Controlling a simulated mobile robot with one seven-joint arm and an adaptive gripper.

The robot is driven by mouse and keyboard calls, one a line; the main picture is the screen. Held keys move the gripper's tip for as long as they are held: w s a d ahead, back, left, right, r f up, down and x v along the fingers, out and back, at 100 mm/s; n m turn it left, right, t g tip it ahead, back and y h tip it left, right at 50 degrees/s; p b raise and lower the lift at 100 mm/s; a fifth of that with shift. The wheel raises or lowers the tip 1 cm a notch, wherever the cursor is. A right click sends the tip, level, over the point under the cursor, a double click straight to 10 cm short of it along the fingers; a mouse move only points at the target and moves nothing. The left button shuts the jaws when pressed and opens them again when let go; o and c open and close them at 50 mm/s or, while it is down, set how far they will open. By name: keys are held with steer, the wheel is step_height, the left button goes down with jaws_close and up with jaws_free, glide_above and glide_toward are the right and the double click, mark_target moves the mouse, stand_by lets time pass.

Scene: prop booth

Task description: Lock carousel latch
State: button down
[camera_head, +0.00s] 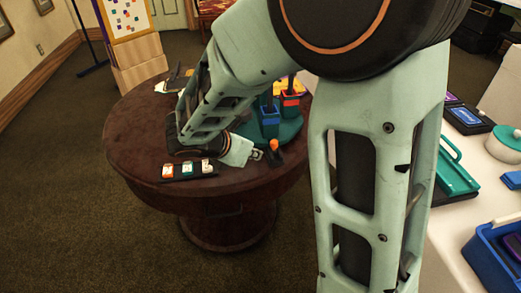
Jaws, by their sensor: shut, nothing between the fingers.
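The carousel is a teal round base (290,133) on the dark round table, with a blue bin (269,124) and a red bin (290,103) on it. My arm hides part of it. A small orange knob (273,145) on a dark piece (273,157) at the carousel's front edge looks like the latch. My gripper (258,155) is shut and empty, just left of the knob and low over the table. I cannot tell whether its tips touch the latch piece.
A dark strip with orange, teal and white blocks (190,170) lies at the table's (137,127) front edge. Papers and a dark item (175,82) lie at its back. A white table (470,215) at right holds a teal tray (457,170), a round teal-lidded pot (508,142) and a blue crate (487,260).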

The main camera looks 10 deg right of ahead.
steer(key=p+v, duration=0.2)
steer(key=v, duration=0.6)
steer(key=shift+w+r, duration=0.1)
steer(key=shift+r, duration=0.05)
